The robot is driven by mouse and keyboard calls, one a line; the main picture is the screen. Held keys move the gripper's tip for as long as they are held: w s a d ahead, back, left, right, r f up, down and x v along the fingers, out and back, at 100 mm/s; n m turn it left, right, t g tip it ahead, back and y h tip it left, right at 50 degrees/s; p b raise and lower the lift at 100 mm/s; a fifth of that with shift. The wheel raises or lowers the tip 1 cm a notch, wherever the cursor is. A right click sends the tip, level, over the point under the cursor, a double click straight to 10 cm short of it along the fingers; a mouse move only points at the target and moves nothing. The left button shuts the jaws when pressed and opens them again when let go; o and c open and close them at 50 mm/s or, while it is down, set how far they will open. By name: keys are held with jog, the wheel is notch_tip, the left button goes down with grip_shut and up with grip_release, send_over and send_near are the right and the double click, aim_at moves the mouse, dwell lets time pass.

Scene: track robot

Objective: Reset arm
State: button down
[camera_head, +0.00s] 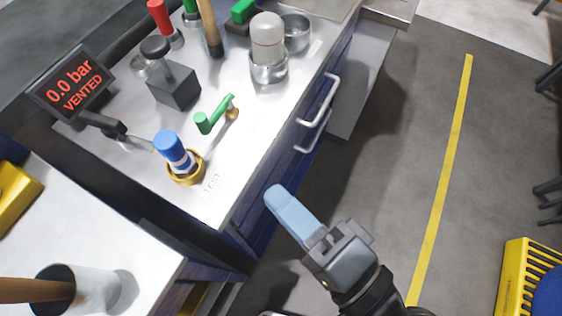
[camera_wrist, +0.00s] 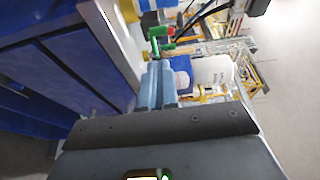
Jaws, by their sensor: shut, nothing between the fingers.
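My gripper (camera_head: 278,196) is in the lower middle of the head view, with its light blue fingers pointing up and to the left. The fingers are together and hold nothing. The gripper is over the floor, beside the front of the blue cabinet and apart from the bench top (camera_head: 262,133). In the wrist view the two blue fingers (camera_wrist: 156,80) lie side by side at the centre.
On the bench stand a display (camera_head: 72,84) reading 0.0 bar VENTED, a blue-capped fitting (camera_head: 172,148), a green lever (camera_head: 214,115) and a white-topped cylinder (camera_head: 267,40). Cabinet handles (camera_head: 321,103) stick out. A yellow crate (camera_head: 515,275) stands at right. Floor between is clear.

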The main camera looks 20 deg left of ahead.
jog(key=s+d+f+t+h, duration=0.25)
jog(key=d+f+h, duration=0.2)
jog(key=d, duration=0.35)
jog(key=s+d+f+t+h, duration=0.1)
jog(key=s+d+f+h, duration=0.2)
jog(key=d+h, duration=0.45)
jog(key=s+d+r+n+t+h, duration=0.1)
jog(key=s+d+r+n+h, duration=0.2)
jog(key=s+d+r+n, duration=0.2)
jog(key=s+d+n, duration=0.1)
jog(key=s+d, duration=0.2)
jog(key=d, duration=0.1)
jog(key=shift+s+r+n, duration=0.15)
jog(key=shift+s+n, duration=0.15)
jog(key=shift+s, duration=0.1)
jog(key=shift+t, duration=0.25)
